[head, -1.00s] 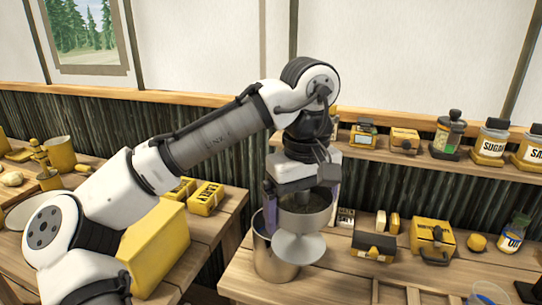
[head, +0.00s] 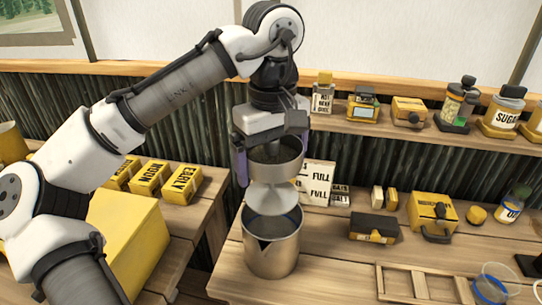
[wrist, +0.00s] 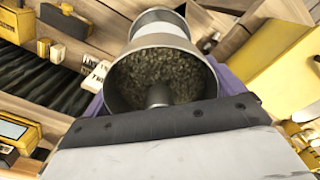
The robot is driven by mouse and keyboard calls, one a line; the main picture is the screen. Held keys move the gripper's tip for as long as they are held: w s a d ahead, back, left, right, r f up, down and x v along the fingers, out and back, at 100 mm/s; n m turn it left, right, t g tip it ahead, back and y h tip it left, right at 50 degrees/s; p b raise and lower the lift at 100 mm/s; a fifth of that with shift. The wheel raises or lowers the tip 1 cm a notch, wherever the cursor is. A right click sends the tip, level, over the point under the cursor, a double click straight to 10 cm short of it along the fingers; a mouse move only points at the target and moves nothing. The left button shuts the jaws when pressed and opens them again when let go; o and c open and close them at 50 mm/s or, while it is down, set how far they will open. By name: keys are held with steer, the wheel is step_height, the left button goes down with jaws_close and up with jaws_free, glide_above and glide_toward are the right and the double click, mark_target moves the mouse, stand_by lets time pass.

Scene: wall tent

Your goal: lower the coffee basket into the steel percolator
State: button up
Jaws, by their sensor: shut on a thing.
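The coffee basket (head: 275,162) is a grey metal cup on a stem with a wide round foot. My gripper (head: 271,150) is shut on it, with purple finger pads on either side of the cup. The basket hangs upright above the steel percolator (head: 270,257), an open-topped pot with a spout at its front, standing on the wooden table. The foot overlaps the pot's back rim in the head view; I cannot tell whether it is below the rim. In the wrist view, brown grounds and a central tube show inside the basket (wrist: 122,85).
Label cards (head: 318,182) stand behind the percolator. A black-and-yellow box (head: 373,228), a wooden frame (head: 420,283) and a clear cup (head: 495,284) lie to the right. A large yellow box (head: 128,240) is on the left table, across a gap.

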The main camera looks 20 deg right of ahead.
mark_target(272, 194)
steer(key=shift+r+p, duration=0.1)
steer(key=shift+p, duration=0.35)
steer(key=shift+f+b, duration=1)
steer(key=shift+f, duration=1.05)
steer(key=shift+f+b, duration=1.4)
steer(key=shift+f, duration=1.75)
steer(key=shift+r+p, duration=0.25)
steer(key=shift+p, duration=0.2)
steer(key=o, duration=0.7)
step_height(272, 194, up, 14)
steer(key=shift+f, duration=0.1)
steer(key=shift+s, duration=0.1)
